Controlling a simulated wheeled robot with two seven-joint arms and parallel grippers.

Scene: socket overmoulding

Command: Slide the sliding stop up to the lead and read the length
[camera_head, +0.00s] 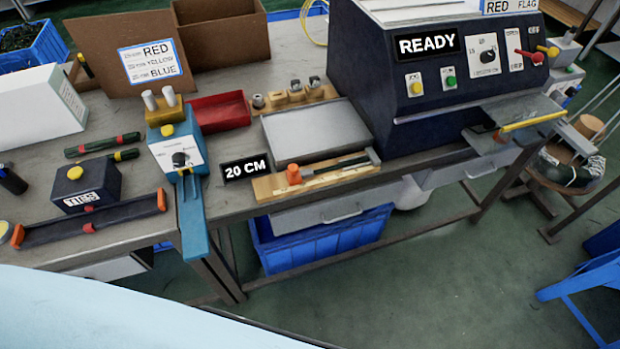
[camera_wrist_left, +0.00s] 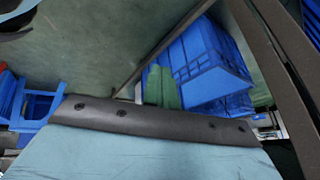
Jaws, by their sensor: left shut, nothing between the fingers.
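The wooden length gauge (camera_head: 325,183) lies at the front edge of the bench in the head view. The orange sliding stop (camera_head: 293,174) stands near its left end. A dark lead (camera_head: 340,165) lies along the gauge, right of the stop, toward a grey block (camera_head: 373,156) at the right end. I cannot tell whether stop and lead touch. My left gripper (camera_wrist_left: 161,86) shows in the left wrist view as two green fingers, shut and empty, away from the gauge. My right gripper is not in view.
A grey tray (camera_head: 315,135) lies behind the gauge. The dark machine (camera_head: 450,75) showing "READY" stands right. A blue-topped tester (camera_head: 178,150) with a blue arm over the edge stands left. A blue crate (camera_head: 320,240) sits below the bench, also in the wrist view (camera_wrist_left: 210,60).

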